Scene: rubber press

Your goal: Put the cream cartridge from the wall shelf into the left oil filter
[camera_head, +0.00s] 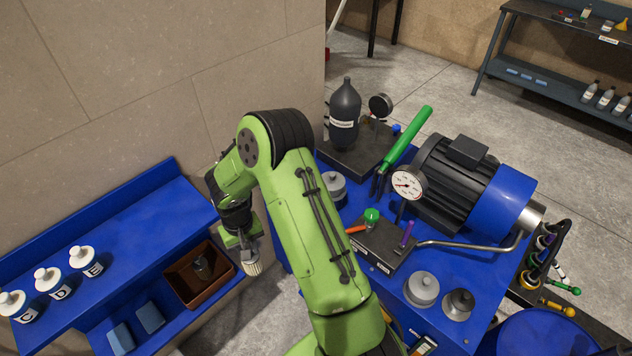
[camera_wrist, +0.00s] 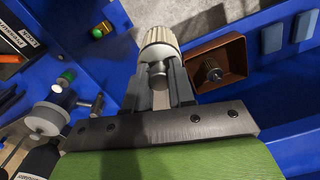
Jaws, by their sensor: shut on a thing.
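The cream cartridge (camera_head: 254,268), ribbed and round, is held by my gripper (camera_head: 244,246) in front of the blue wall shelf (camera_head: 150,228). In the wrist view the cartridge (camera_wrist: 159,36) has its grey neck between the two fingers of my gripper (camera_wrist: 159,78). A grey round housing with a knobbed top (camera_head: 334,187) stands on the blue press at its left. Another knobbed grey housing (camera_head: 421,290) and a darker grey cup-like part (camera_head: 459,304) are at the press's front. I cannot tell which is the left oil filter.
A brown box (camera_head: 183,291) with a dark part inside and blue blocks (camera_head: 149,317) are on the lower shelf. White bottles (camera_head: 82,262) stand above. The press carries a motor (camera_head: 466,180), a gauge (camera_head: 407,185) and a green-handled lever (camera_head: 408,138). Floor shows between shelf and press.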

